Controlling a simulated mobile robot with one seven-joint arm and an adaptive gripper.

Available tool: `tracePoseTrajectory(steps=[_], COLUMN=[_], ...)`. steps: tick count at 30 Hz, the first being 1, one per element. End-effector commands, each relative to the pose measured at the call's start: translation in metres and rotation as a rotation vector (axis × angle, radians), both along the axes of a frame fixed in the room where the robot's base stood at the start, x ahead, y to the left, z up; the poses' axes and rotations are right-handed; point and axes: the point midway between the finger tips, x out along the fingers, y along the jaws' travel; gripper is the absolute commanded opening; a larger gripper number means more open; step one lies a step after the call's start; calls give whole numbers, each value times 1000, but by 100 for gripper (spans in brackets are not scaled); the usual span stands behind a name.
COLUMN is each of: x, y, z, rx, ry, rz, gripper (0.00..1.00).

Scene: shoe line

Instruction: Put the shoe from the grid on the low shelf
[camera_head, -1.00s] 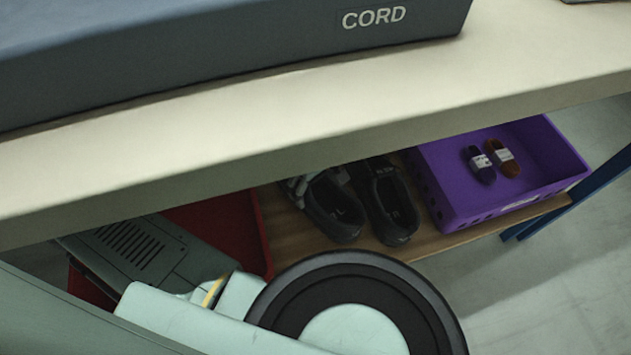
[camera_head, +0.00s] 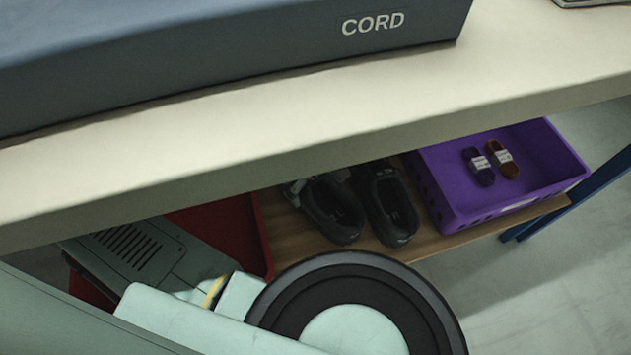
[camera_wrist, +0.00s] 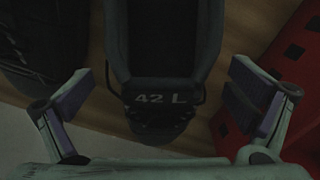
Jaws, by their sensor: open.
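A black shoe (camera_head: 332,213) rests on the low wooden shelf (camera_head: 289,237) under the table. In the wrist view the same shoe (camera_wrist: 161,50) has "42 L" printed near its end. A second black shoe (camera_head: 391,210) stands beside it, and part of it shows at the left of the wrist view (camera_wrist: 42,40). My gripper (camera_wrist: 160,98) is open, with one finger on each side of the "42 L" shoe's end and gaps between. In the head view only small pale parts show near that shoe's far end, mostly hidden by the tabletop. I see no grid.
A red crate (camera_head: 259,236) stands close beside the "42 L" shoe; its perforated wall (camera_wrist: 285,70) is near one finger. The thick tabletop (camera_head: 300,130) overhangs, bearing a box marked CORD (camera_head: 230,45).

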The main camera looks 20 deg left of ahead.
Motion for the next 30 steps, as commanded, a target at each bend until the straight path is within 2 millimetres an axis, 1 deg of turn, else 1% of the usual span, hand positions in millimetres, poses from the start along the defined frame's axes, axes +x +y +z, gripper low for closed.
tracePoseTrajectory(steps=[1,6,9,13,18,30], x=[0,0,0,0,0,0], y=[1,1,1,1,0,0], z=[14,52,72,91,102,103], rx=[3,4,4,1,1,1], ry=[-2,-1,-1,0,2,1], rz=[-1,0,0,0,0,0], gripper=[99,99,99,99,99,99])
